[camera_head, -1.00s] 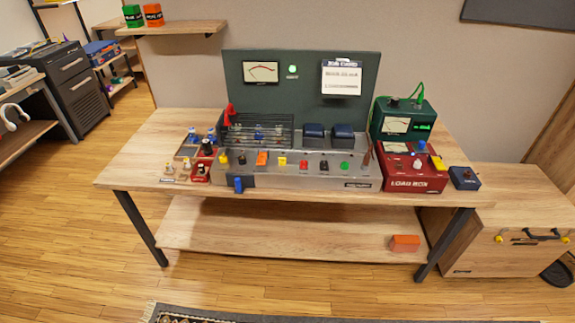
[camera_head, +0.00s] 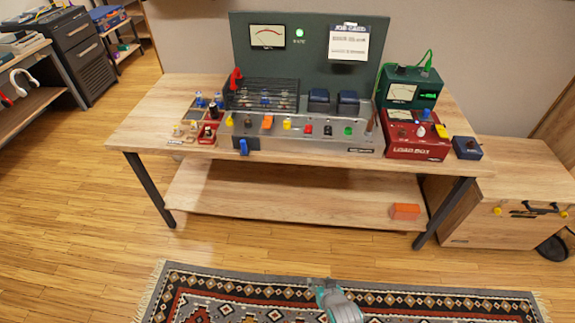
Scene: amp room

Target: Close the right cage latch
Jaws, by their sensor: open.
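The black wire cage (camera_head: 262,84) sits on the left part of the silver amp chassis (camera_head: 330,144), with tubes dimly visible behind its bars. A red upright piece (camera_head: 235,78) stands at the cage's left end; I cannot tell whether it is a latch. At the cage's right end no latch can be made out at this size. Part of my arm, grey and teal, shows at the bottom centre, low in front of the table and over the rug. No gripper fingers are visible.
The amp is on a wooden table (camera_head: 145,128). Loose tubes (camera_head: 190,130) stand left of it; a red load box (camera_head: 416,142) and blue box (camera_head: 467,148) stand right. An orange block (camera_head: 405,211) lies on the lower shelf. The patterned rug (camera_head: 230,294) is in front.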

